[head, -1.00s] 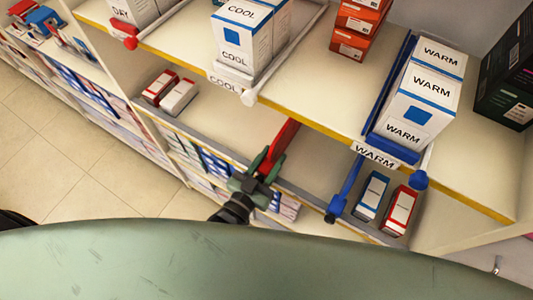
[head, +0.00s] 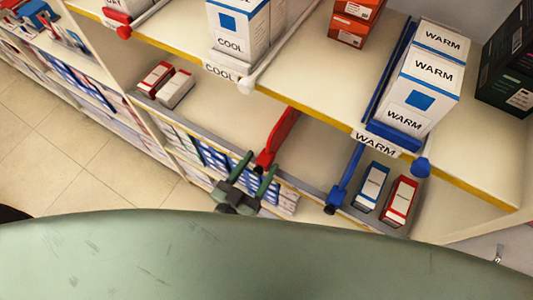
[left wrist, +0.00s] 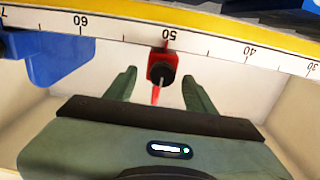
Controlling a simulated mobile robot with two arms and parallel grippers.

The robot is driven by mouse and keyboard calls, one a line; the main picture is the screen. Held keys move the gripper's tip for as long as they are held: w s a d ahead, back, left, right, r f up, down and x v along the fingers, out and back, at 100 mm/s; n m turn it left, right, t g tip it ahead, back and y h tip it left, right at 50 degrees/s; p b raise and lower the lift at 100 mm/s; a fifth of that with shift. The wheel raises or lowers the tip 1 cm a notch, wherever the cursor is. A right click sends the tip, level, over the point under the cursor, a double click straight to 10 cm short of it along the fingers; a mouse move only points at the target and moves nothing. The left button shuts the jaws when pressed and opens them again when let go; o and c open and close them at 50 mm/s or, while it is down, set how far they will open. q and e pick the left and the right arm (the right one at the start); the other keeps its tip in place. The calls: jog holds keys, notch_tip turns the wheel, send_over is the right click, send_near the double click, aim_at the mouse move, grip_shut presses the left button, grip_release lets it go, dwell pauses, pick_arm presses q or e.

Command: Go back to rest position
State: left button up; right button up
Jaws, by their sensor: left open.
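My left gripper (head: 254,172) is open and empty, low in the middle of the head view, in front of the lower shelf edge. A red divider bar (head: 278,138) lies on the lower shelf, its near end close to the open fingertips. In the left wrist view my gripper (left wrist: 158,88) shows two spread green fingers. The red divider's dark round end (left wrist: 162,74) shows between and beyond them, with nothing clamped. My right gripper is in neither view.
The lower shelf also has a blue divider (head: 346,181) and small boxes (head: 371,187). Above, the upper shelf holds white WARM boxes (head: 420,85) and COOL boxes (head: 238,30). Tiled floor (head: 60,150) is open at left. A large green rounded surface fills the bottom.

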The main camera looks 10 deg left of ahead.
pick_arm(q)
jog(key=shift+v, duration=1.2)
jog(key=shift+f, duration=0.1)
jog(key=s+a+f+g+y, duration=0.1)
jog(key=s+a+f+g, duration=0.1)
jog(key=f, duration=0.7)
jog(key=s+a+f+g+y, duration=0.1)
jog(key=s+a+f+g, duration=0.15)
jog(key=f, duration=0.65)
jog(key=s+a+f+g+y, duration=0.1)
jog(key=a+f+g, duration=0.1)
jog(key=f, duration=0.7)
jog(key=s+a+f+n+g+y, duration=0.1)
jog(key=s+a+f+g, duration=0.3)
jog(key=s+f, duration=0.4)
jog(key=s+a+f+n+g+y, duration=0.1)
jog(key=s+a+f+g+y, duration=0.1)
jog(key=s+a+f+g, duration=0.3)
jog(key=s+f, duration=0.4)
jog(key=s, duration=0.3)
jog(key=shift+s+a+f+y, duration=0.25)
jog(key=shift+s+a+y, duration=0.1)
jog(key=shift+y, duration=0.05)
